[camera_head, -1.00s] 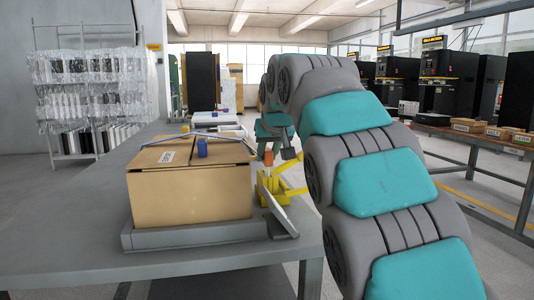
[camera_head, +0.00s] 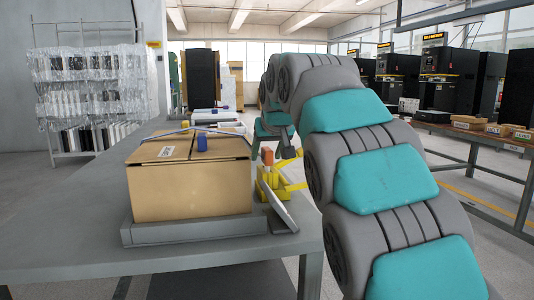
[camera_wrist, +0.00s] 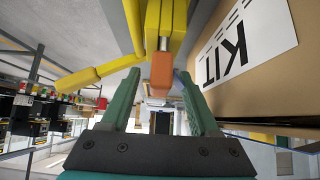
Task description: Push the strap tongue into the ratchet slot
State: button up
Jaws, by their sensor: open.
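A yellow device (camera_head: 272,182) with an orange tip (camera_head: 267,157) stands right of the carton. My gripper (camera_wrist: 158,82) is open. In the wrist view its two green fingers lie either side of the orange block (camera_wrist: 160,75), which sits on a metal pin of the yellow device (camera_wrist: 170,25); I cannot tell contact. A blue piece shows behind the right finger. I cannot identify the strap tongue or ratchet slot.
The carton wall with a KIT label (camera_wrist: 240,50) is close to the right finger in the wrist view. A flat grey plate (camera_head: 282,208) leans beside the tray. The bench (camera_head: 70,220) is clear left of the carton. Another table (camera_head: 480,140) stands right.

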jog(key=shift+r, duration=0.1)
jog(key=v, duration=0.6)
jog(key=shift+s+d+r, duration=0.1)
jog(key=shift+s+r, duration=0.15)
jog(key=shift+r, duration=0.05)
jog(key=shift+s+d+r, duration=0.1)
jog(key=shift+s+r, duration=0.1)
jog(key=shift+s, duration=0.15)
